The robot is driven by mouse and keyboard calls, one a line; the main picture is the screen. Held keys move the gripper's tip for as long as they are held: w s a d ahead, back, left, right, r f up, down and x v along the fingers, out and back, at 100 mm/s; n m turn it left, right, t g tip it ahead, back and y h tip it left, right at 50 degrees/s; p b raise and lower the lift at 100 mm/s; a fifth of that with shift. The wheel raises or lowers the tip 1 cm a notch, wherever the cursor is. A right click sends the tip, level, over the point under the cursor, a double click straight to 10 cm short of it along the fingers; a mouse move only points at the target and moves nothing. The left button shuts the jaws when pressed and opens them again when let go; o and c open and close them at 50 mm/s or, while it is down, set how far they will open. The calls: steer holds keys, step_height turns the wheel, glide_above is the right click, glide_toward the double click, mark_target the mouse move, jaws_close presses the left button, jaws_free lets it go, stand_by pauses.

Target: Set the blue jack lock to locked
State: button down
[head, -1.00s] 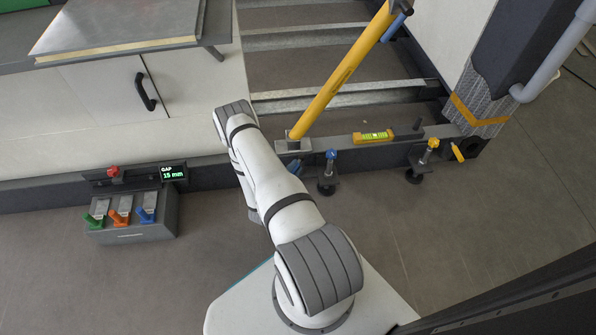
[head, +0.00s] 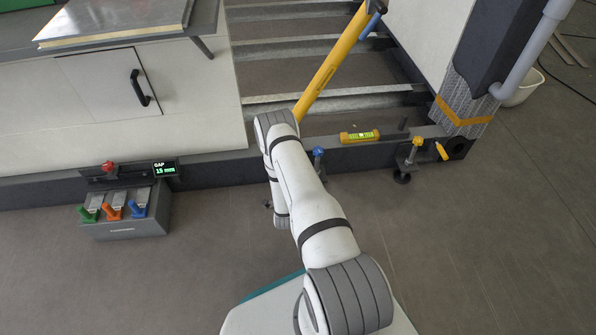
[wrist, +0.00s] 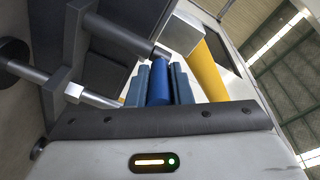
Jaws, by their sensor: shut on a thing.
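The blue jack's knob (head: 318,153) shows at the dark frame rail in the head view, just right of my arm. The lower part of that jack is hidden behind my arm. In the wrist view a blue handle (wrist: 158,86), which looks like the jack's lock lever, stands between the two grey-blue fingers. My gripper (wrist: 160,90) is shut on this handle, with one finger on each side. The handle's far end lies close to a dark round bar. My gripper is hidden behind the arm in the head view.
A yellow-knobbed jack (head: 409,160) and a yellow level (head: 360,136) are to the right along the rail. A yellow brace (head: 330,72) rises behind my arm. A box with green, orange and blue levers (head: 125,226) stands left, its display (head: 164,168) reading 15 mm. Floor between is clear.

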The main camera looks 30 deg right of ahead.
steer(key=shift+w+d+r, duration=0.1)
steer(key=shift+d, duration=0.3)
steer(key=c, duration=1.3)
jaws_free()
steer(key=shift+a, duration=0.1)
steer(key=shift+s+a, duration=0.15)
steer(key=shift+s, duration=0.05)
steer(key=p+v, duration=0.3)
steer(key=v, duration=0.4)
steer(key=shift+s, duration=0.15)
